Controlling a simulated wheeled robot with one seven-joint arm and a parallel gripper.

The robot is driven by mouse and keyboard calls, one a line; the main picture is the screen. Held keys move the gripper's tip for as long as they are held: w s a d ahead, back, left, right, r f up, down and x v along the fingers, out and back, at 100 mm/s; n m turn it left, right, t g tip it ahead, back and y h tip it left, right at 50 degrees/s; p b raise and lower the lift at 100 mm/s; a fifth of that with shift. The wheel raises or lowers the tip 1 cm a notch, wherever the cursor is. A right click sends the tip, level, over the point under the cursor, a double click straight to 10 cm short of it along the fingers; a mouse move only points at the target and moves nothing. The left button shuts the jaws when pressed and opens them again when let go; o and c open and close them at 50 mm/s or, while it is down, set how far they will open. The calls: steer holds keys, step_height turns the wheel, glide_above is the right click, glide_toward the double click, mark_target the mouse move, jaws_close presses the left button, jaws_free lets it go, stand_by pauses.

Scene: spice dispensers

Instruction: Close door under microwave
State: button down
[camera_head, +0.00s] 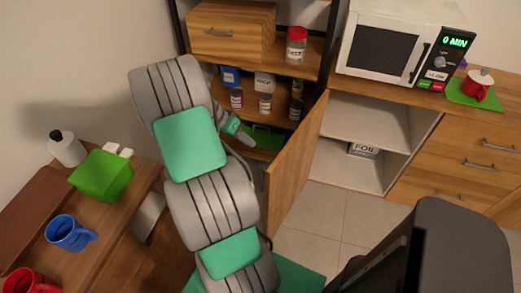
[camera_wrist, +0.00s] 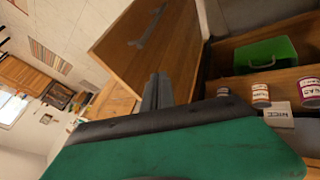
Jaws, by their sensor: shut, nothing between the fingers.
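The wooden door (camera_head: 292,165) of the cabinet under the microwave (camera_head: 385,45) stands open, swung out toward me from the cabinet's left side. The cabinet's white inside (camera_head: 350,125) shows, with a box marked FOIL (camera_head: 362,149) on its floor. In the wrist view the door (camera_wrist: 140,62) fills the upper middle, with its metal handle (camera_wrist: 150,25) on the face toward my gripper. My gripper (camera_head: 247,138) is to the left of the door in the head view. Its fingers (camera_wrist: 158,78) are shut and empty, close in front of the door; I cannot tell whether they touch it.
An open shelf with spice jars (camera_head: 265,102) and a green case (camera_head: 265,137) is behind my gripper. Drawers (camera_head: 470,160) are right of the cabinet. A side table with a green box (camera_head: 100,175) and a blue mug (camera_head: 70,232) is at left. Tiled floor (camera_head: 320,215) before the cabinet is clear.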

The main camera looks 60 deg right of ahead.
steer(key=s+d+f+p, duration=0.1)
steer(key=s+d+f, duration=0.1)
steer(key=s+f, duration=0.5)
steer(key=shift+s+d, duration=0.15)
steer(key=shift+s, duration=0.6)
steer(key=shift+f, duration=0.1)
